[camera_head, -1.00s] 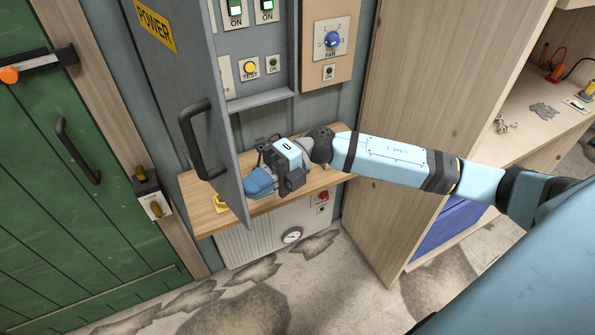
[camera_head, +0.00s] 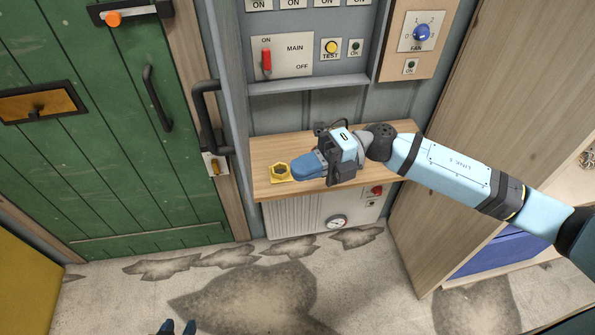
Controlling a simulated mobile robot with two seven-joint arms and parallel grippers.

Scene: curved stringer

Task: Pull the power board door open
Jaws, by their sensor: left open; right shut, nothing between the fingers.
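The power board (camera_head: 340,20) is a grey box on the wall with its inside in view. Its grey door (camera_head: 233,70) stands swung open on the left, seen almost edge-on. The black door handle (camera_head: 207,115) is on the door's outer side, over the green door's frame. My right gripper (camera_head: 297,168) is shut and empty above the wooden shelf, to the right of the power board door and apart from it.
The wooden shelf (camera_head: 270,150) below the board carries a yellow hexagonal piece (camera_head: 280,171). A white heater with a gauge (camera_head: 336,222) is beneath it. A green door (camera_head: 95,130) is on the left. A wooden cabinet (camera_head: 460,120) stands right. The floor (camera_head: 330,280) in front is clear.

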